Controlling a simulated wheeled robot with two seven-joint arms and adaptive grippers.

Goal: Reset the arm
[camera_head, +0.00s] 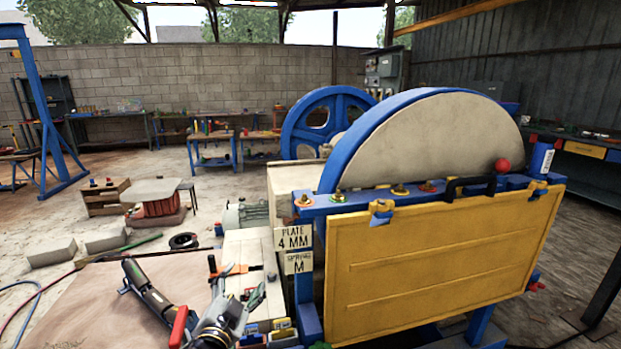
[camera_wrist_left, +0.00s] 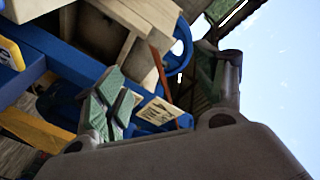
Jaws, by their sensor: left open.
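My left gripper (camera_head: 237,280) is open at the lower middle of the head view, its fingers spread and pointing up and away. Nothing shows between them. In the left wrist view the open gripper (camera_wrist_left: 165,82) has its green-padded fingers apart, with the blue frame and signs behind. The jaw crusher stands to its right, with a yellow guard panel (camera_head: 430,265), a blue frame and a large flywheel (camera_head: 430,140). The gripper is beside the signs "PLATE 4 MM" (camera_head: 292,238) and "M" (camera_head: 298,262); whether it touches anything is unclear.
A dark tube-shaped tool (camera_head: 148,292) lies left of the gripper, and a red handle (camera_head: 179,326) shows close by. A red ball knob (camera_head: 503,166) and a blue can (camera_head: 541,160) top the frame. Workbenches (camera_head: 212,140) line the back.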

